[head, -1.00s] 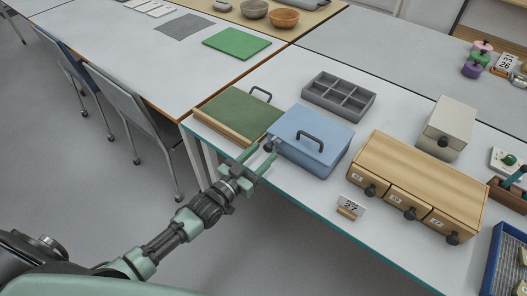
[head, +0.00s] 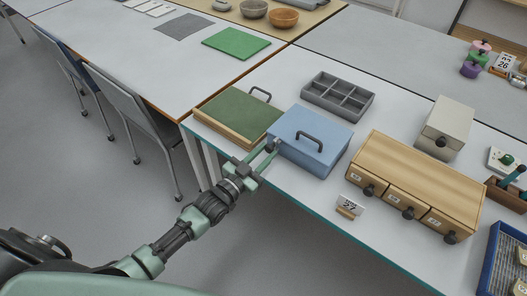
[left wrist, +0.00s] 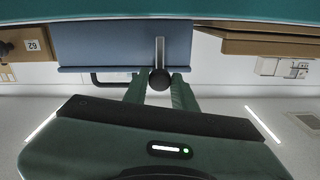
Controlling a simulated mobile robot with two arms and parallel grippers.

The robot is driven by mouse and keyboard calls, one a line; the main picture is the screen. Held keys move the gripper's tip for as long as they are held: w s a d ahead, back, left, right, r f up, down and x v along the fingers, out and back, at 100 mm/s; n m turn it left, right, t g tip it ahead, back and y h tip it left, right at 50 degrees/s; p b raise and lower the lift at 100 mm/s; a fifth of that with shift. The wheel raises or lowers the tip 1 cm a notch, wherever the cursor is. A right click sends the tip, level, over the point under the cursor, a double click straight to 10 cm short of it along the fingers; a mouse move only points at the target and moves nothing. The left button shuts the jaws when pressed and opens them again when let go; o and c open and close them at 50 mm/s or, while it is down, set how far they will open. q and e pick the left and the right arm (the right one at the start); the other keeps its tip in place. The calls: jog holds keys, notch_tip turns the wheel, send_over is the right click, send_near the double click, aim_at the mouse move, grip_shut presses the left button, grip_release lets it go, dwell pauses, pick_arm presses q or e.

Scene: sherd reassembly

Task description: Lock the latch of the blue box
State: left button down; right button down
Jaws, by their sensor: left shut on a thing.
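The blue box (head: 312,150) stands near the table's front edge with its lid down and a dark handle (head: 309,141) on top. Its latch is a grey bar (left wrist: 160,50) ending in a dark round knob (left wrist: 160,79), on the box's front face. My left gripper (head: 271,152) is at the front left of the box, shut on the latch knob. In the left wrist view its two green fingers (left wrist: 160,88) stand on either side of the knob. The head view mostly hides the latch behind the fingers. My right gripper is not in view.
A grey divided tray (head: 338,114) is behind. Free floor lies in front of the table.

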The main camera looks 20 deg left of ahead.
pick_arm(q)
jog(key=c, duration=1.1)
grip_release()
jog(key=v, duration=0.7)
jog(key=shift+s+a+b, duration=0.1)
jog(key=shift+s+b, duration=0.2)
jog(key=shift+s, duration=0.1)
